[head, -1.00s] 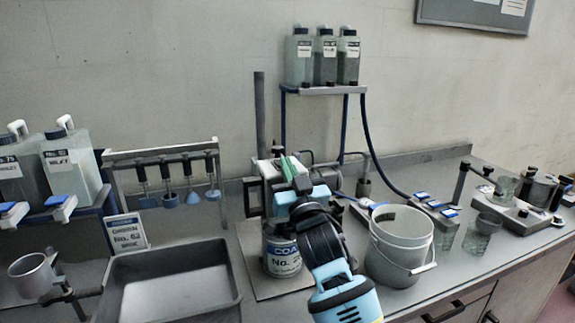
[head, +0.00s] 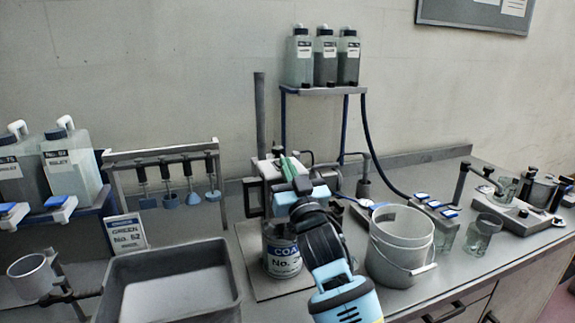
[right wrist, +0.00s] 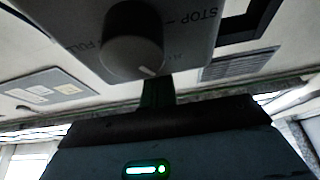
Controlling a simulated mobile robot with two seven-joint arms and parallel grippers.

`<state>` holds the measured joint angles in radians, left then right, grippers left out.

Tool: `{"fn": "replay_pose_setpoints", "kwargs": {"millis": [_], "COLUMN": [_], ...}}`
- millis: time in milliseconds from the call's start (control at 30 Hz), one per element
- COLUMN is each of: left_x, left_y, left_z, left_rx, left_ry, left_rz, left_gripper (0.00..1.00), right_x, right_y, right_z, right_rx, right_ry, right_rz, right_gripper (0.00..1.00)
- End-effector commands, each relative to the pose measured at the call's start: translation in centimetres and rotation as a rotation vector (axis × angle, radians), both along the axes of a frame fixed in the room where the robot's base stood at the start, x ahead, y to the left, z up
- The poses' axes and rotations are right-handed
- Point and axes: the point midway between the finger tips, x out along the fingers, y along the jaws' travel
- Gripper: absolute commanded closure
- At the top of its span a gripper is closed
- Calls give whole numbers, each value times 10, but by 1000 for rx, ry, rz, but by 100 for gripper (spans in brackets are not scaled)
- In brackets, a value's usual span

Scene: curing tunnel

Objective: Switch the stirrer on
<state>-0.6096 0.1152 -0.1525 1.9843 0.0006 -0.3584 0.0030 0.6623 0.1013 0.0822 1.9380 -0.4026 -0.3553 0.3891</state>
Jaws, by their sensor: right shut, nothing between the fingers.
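The stirrer (head: 265,170) stands at the middle of the bench by a dark upright post, over a can with a blue and white label (head: 281,257). Its control box shows close up in the right wrist view, with a round grey knob (right wrist: 132,50) between the words FULL and STOP. The knob's white mark points down and slightly right in that picture. My right gripper (head: 289,168) is shut and empty, its green fingers up at the stirrer. In the right wrist view the fingertips (right wrist: 157,90) are just below the knob; I cannot tell whether they touch. My left gripper is out of view.
A grey bucket (head: 399,262) stands right of my arm, and a dark tray (head: 230,270) is at front left. A rack of hanging tools (head: 160,155) is behind the tray. A shelf with bottles (head: 322,91) rises behind. Beakers (head: 481,235) stand on the right.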

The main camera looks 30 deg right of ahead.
Motion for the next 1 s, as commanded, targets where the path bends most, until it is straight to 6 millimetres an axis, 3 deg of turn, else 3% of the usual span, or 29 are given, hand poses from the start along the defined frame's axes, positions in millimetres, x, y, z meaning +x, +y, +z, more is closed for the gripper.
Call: {"fn": "replay_pose_setpoints", "kwargs": {"millis": [33,333,467,667,800,1000], "left_x": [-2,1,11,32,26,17], "left_y": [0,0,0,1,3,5], "left_z": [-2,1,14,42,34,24], "left_rx": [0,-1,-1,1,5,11], "left_ry": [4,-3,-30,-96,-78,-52], "left_rz": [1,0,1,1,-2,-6], "left_gripper": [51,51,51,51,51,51], "right_x": [4,4,4,4,-12,-43], "right_y": [0,0,-2,-5,0,7], "right_z": [-15,-12,6,49,34,27], "right_rx": [8,9,7,2,0,-1], "right_ry": [31,28,18,-13,-2,-4], "right_rz": [0,1,1,1,2,2], "right_gripper": [100,100,100,100,100,100]}}
